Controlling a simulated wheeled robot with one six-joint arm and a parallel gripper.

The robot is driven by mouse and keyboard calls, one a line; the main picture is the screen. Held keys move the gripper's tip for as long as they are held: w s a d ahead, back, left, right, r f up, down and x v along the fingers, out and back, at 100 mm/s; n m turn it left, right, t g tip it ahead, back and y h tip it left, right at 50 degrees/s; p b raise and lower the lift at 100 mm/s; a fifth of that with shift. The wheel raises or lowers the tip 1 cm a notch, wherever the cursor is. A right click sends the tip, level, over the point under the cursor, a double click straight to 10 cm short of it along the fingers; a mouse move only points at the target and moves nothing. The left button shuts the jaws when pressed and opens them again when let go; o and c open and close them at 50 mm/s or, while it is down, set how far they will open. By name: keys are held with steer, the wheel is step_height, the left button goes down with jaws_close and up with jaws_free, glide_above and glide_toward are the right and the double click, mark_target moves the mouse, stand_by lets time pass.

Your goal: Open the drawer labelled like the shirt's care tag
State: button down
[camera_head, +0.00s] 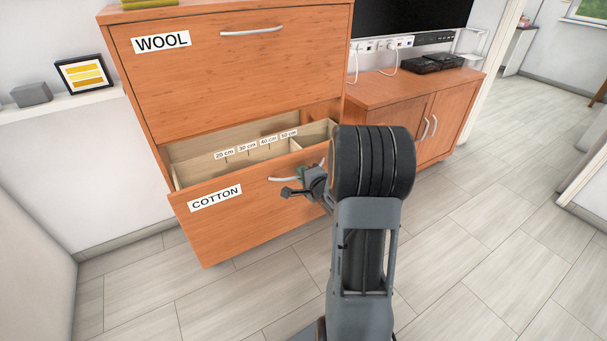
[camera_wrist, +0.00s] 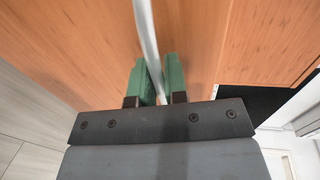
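The lower drawer (camera_head: 240,222), labelled COTTON, stands pulled out from the wooden cabinet. Its inside shows, with a divider and length marks from 20 cm to 50 cm. The upper drawer (camera_head: 225,75), labelled WOOL, is shut. My gripper (camera_head: 304,174) is at the right part of the COTTON drawer's handle (camera_head: 285,179). In the wrist view, its green fingers (camera_wrist: 159,80) lie close on both sides of the pale handle (camera_wrist: 147,35) and appear shut on it. My arm hides the drawer's right end. No shirt or care tag is in view.
A low wooden cabinet (camera_head: 410,95) with a television (camera_head: 410,15) above stands to the right. A white shelf (camera_head: 60,103) with a framed picture (camera_head: 84,73) and a grey block (camera_head: 31,94) is at left. Tiled floor (camera_head: 480,240) is clear at right and in front.

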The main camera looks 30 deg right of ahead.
steer(key=c, duration=1.2)
jaws_free()
steer(key=s+r+b, duration=0.1)
steer(key=s+b, duration=0.2)
steer(key=s, duration=0.1)
steer(key=s+b, duration=0.3)
steer(key=s, duration=0.2)
steer(key=s+r+b, duration=0.1)
steer(key=s+b, duration=0.2)
steer(key=s, duration=0.1)
steer(key=shift+s+a+r, duration=0.25)
steer(key=shift+r, duration=0.05)
steer(key=shift+r, duration=0.15)
